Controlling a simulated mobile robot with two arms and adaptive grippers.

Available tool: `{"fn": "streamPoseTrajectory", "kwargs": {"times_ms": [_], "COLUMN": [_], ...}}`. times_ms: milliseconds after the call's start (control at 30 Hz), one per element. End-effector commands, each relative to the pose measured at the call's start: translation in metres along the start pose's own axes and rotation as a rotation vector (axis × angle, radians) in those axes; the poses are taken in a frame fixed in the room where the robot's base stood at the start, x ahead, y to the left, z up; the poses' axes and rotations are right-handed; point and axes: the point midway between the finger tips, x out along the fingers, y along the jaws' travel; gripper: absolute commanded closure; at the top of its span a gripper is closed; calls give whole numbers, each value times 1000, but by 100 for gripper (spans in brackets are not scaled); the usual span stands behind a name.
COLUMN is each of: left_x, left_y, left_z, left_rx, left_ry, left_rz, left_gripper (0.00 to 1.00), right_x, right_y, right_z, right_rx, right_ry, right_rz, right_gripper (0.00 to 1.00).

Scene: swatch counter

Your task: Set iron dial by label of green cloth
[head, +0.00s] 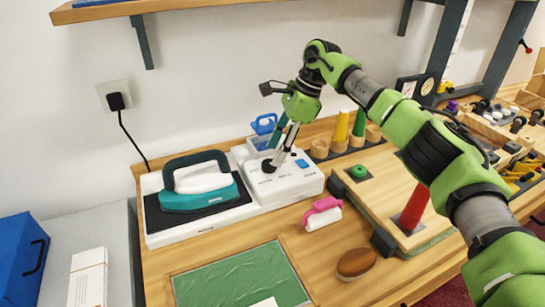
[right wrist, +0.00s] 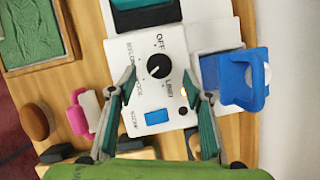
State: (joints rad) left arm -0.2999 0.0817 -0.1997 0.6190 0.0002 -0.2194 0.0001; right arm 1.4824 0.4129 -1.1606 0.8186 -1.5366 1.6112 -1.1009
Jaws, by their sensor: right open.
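The iron's white control box (head: 300,182) stands on the counter beside the teal iron (head: 198,196). In the right wrist view its black dial (right wrist: 159,65) is ringed by words including OFF; its white mark seems to point down-left, but the exact setting is unclear. My right gripper (head: 274,163) is above the box, pointing down. In the right wrist view its open fingers (right wrist: 159,82) are on either side of the dial, empty; contact cannot be told. The green cloth (head: 240,272) lies flat at the front; a white label (head: 265,302) is cut off at the picture's bottom edge, unreadable.
A pink-handled roller (head: 322,213) and brown oval brush (head: 356,263) lie right of the cloth. A board with a red cylinder (head: 414,208) is further right, under my right arm. A shelf (head: 150,8) hangs above.

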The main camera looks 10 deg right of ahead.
Motion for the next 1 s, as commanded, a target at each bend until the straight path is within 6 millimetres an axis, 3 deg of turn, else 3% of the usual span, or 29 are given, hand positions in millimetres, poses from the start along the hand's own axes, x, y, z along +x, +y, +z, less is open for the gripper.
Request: {"fn": "streamPoseTrajectory", "kwargs": {"times_ms": [200,400,1000], "left_x": [0,0,0], "left_y": [1,1,1], "left_z": [0,0,-4], "left_rx": [0,0,0], "left_ry": [0,1,4], "left_rz": [1,2,1], "left_gripper": [74,74,74], "right_x": [-49,-76,-84], "right_y": [-1,-1,0], "right_z": [0,0,0], "right_rx": [0,0,0], "right_ry": [-1,-1,-1], "right_rz": [-3,-2,0], "right_gripper": [54,54,54]}}
